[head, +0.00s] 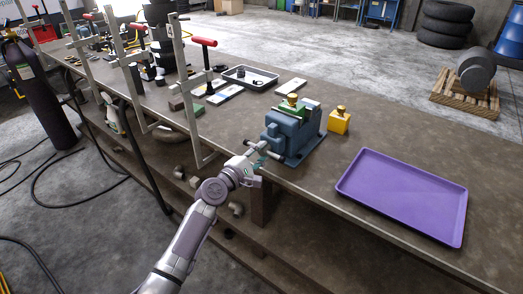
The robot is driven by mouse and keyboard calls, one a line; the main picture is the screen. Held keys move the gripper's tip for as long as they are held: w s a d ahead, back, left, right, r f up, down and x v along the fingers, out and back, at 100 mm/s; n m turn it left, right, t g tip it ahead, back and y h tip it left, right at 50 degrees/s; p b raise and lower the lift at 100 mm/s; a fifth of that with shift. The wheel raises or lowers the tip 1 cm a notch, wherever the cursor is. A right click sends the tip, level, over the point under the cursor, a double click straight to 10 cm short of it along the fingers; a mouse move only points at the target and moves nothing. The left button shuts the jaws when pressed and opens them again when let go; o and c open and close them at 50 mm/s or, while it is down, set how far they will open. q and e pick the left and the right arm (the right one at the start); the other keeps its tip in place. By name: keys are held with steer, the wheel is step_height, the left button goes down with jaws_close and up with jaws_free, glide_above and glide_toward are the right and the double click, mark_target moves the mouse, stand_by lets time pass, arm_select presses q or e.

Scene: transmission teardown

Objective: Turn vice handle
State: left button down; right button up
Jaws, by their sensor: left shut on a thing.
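The blue vice (291,138) stands at the front edge of the workbench, with green and brass-coloured parts on its top. Its handle (260,146) sticks out at the front left of the vice, over the bench edge. My left gripper (255,158) is at the handle and shut on it. The fingers cover part of the handle, so its exact angle is hard to tell. My right gripper is not in view.
A purple tray (402,196) lies on the bench to the right, empty. A yellow block (339,121) with a brass knob stands beside the vice. Tall metal clamps (191,100) rise along the bench edge to the left. A black-rimmed tray (250,78) is farther back.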

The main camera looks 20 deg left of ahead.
arm_select(q)
steer(key=shift+d+n, duration=0.1)
steer(key=shift+n, duration=0.6)
steer(key=c, duration=0.8)
jaws_free()
steer(key=shift+s, duration=0.1)
steer(key=v, duration=1.2)
